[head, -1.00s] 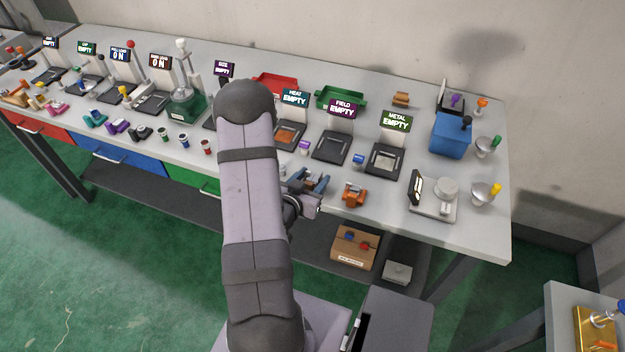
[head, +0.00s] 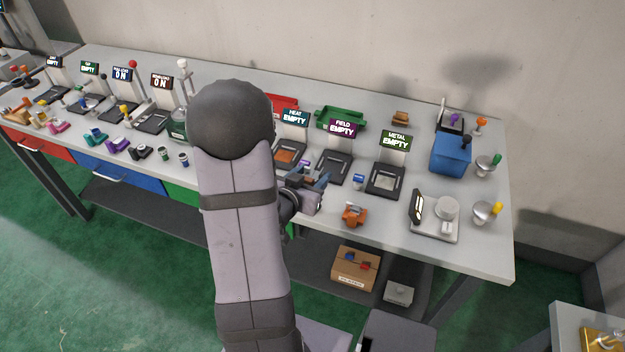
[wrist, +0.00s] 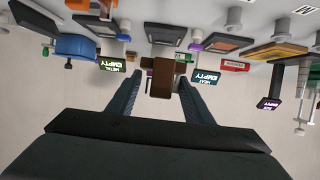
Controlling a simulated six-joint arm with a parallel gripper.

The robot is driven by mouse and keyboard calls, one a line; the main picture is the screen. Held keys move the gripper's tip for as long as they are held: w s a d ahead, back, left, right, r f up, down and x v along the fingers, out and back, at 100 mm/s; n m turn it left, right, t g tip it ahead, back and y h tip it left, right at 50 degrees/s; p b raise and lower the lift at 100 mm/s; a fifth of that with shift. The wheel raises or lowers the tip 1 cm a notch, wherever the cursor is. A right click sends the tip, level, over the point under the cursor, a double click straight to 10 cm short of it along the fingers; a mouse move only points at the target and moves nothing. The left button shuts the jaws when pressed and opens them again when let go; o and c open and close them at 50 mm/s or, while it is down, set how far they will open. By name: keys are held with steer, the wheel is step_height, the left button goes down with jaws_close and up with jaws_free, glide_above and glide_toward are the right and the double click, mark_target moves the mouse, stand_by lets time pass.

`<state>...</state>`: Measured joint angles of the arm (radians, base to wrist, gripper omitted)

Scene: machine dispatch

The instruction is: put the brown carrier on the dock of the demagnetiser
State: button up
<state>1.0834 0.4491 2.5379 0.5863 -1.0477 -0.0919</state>
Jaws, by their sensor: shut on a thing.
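In the wrist view, a brown carrier (wrist: 163,77) sits between the two fingers of my gripper (wrist: 160,85), which is shut on it above the table. In the head view my gripper (head: 317,180) is low over the bench, in front of the dark dock (head: 334,167) under the FIELD EMPTY sign (head: 343,128). I take this to be the demagnetiser; its dock looks empty. The dark dock also shows beyond the carrier in the wrist view (wrist: 163,34). The held carrier cannot be made out in the head view.
The HEAT dock (head: 289,156) is left of the FIELD dock and the METAL dock (head: 386,180) right. A small blue-capped item (head: 358,181) stands between FIELD and METAL. An orange carrier (head: 354,216) lies near the front edge. A blue box (head: 451,155) stands further right.

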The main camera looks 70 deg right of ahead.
steer(key=shift+s, duration=0.1)
steer(key=shift+s+d+f+b, duration=0.1)
steer(key=shift+s+f+b, duration=0.15)
steer(key=shift+f+b, duration=0.1)
steer(key=s+d+f+m+g+b, duration=0.2)
steer(key=s+b, duration=0.2)
step_height(320, 180, up, 4)
steer(key=n+t+b, duration=0.3)
glide_above(331, 169)
steer(key=shift+d+r, duration=0.15)
steer(key=shift+f+p, duration=0.65)
steer(key=shift+f, duration=4.35)
